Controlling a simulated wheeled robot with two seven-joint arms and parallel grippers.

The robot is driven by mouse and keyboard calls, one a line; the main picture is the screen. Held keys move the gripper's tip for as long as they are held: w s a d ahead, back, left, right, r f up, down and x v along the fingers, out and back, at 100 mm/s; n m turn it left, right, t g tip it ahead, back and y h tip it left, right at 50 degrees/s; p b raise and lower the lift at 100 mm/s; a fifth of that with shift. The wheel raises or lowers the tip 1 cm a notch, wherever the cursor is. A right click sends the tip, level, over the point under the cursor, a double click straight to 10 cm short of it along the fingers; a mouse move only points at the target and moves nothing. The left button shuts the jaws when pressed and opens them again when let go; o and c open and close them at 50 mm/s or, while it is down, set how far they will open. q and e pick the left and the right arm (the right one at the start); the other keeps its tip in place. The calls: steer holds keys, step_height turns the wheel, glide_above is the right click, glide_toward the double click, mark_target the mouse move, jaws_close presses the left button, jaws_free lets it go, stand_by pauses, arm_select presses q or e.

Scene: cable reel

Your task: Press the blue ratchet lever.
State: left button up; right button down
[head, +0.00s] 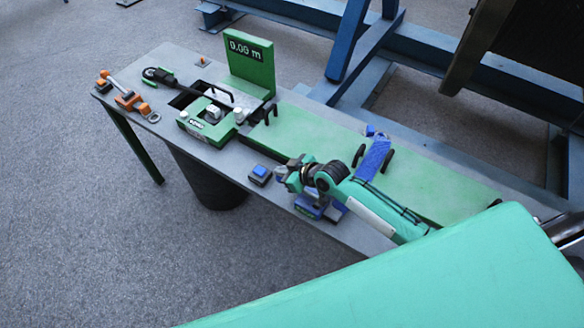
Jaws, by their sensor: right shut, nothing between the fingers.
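My right gripper (289,170) is shut and empty, above the front edge of the bench (235,161). Just below and right of it is a blue and grey device (310,211) on the front edge, partly hidden by my right wrist. A longer blue piece (374,158) lies on the green strip behind my arm, beside black hoops. I cannot tell for sure which of these is the ratchet lever. I also cannot tell whether the gripper touches the blue device. My left gripper is not in view.
A small block with a blue top (259,175) sits just left of the gripper. A green display (250,62) reading 0.00 m stands behind a green clamp unit (208,120). An orange-handled tool (128,100) lies at the far left. Blue steel beams (350,40) stand behind.

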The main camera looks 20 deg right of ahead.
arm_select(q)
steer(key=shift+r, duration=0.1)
